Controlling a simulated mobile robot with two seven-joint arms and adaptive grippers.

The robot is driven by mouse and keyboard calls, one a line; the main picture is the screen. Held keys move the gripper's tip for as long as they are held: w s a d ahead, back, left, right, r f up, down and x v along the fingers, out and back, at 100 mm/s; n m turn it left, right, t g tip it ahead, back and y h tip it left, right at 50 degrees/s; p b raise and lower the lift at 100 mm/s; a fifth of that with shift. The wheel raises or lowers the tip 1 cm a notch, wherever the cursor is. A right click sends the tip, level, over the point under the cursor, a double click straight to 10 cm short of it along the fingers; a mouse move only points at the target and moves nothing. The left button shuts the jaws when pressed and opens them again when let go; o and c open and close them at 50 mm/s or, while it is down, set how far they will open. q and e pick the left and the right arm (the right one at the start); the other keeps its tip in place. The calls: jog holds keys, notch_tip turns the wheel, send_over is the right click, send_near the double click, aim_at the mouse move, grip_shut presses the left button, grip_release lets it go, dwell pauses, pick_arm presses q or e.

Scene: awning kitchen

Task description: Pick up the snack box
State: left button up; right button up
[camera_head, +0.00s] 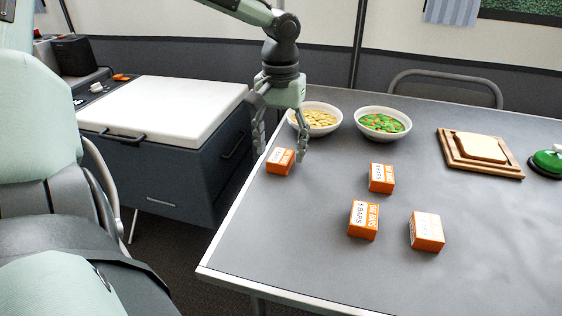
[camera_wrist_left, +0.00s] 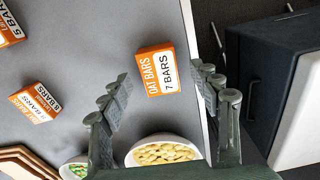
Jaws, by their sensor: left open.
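Several orange and white snack boxes stand on the grey table. One snack box (camera_head: 280,161) sits near the table's left edge, and it shows in the left wrist view (camera_wrist_left: 157,72) with the words "OAT BARS" and "7 BARS". My left gripper (camera_head: 281,150) is open, pointing down, with its fingers on either side of this box; whether they touch it is unclear. The other boxes are a back one (camera_head: 381,178), a front one (camera_head: 363,220) and a right one (camera_head: 427,231). My right gripper does not show.
A bowl of yellow food (camera_head: 316,119) stands close behind my left gripper. A bowl of green and orange pieces (camera_head: 382,123) is right of it. A board with bread (camera_head: 453,157) and a green-lidded item (camera_head: 547,161) lie farther right. The table's front is clear.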

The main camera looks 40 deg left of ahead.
pick_arm(q)
jog(key=shift+f, duration=0.65)
jog(key=c, duration=1.3)
jog(key=shift+o, duration=0.2)
jog(key=shift+r, duration=0.1)
